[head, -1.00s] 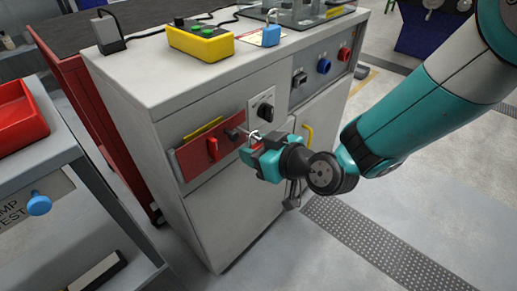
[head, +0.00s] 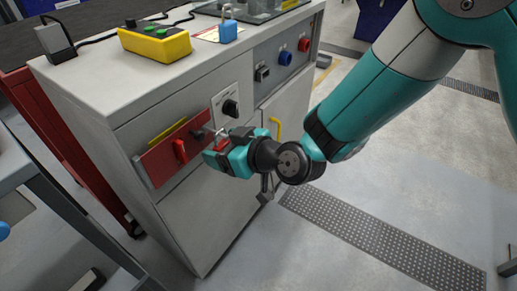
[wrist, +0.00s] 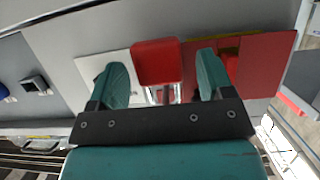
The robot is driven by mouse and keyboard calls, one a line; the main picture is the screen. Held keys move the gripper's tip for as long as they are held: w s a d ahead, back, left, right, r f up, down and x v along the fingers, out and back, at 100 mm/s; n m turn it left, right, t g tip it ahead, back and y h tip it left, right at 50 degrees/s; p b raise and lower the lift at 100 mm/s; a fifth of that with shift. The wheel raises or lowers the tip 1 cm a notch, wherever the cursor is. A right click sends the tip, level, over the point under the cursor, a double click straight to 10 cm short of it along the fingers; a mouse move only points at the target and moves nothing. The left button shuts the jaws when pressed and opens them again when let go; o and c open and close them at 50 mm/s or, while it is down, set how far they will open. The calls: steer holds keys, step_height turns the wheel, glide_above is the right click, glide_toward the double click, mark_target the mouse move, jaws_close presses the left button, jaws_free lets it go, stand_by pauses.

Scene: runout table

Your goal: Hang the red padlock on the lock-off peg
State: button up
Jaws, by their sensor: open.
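The red padlock (head: 222,145) is upright in front of the cabinet's red plate (head: 160,165), with its pale shackle on top. In the wrist view its red body (wrist: 157,62) lies between the fingers, nearer the left one, with a gap to the right one. The lock-off peg (head: 197,134) sticks out from the plate's upper right, close to the shackle. I cannot tell whether the shackle is around the peg. My gripper (head: 228,150) is open around the padlock; its teal fingers also show in the wrist view (wrist: 162,80).
A red switch handle (head: 180,151) is left of the peg, and a black rotary knob (head: 231,108) is above right. A yellow door handle (head: 278,128) is to the right. A blue padlock (head: 228,31) and a yellow button box (head: 154,43) are on the cabinet top.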

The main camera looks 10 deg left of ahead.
steer(key=b+v, duration=1.3)
steer(key=v, duration=0.4)
steer(key=s+d+f+m+g+h, duration=0.25)
steer(key=s+d+h, duration=0.2)
steer(key=d, duration=0.35)
steer(key=s+d+f+m+g+h, duration=0.25)
steer(key=s+d+m+h, duration=0.2)
steer(key=d, duration=0.25)
step_height(320, 180, up, 37)
steer(key=p, duration=3.6)
steer(key=shift+s+d+f+n, duration=0.2)
steer(key=shift+d+f+n, duration=0.05)
steer(key=shift+d+n, duration=0.05)
steer(key=shift+c, duration=0.2)
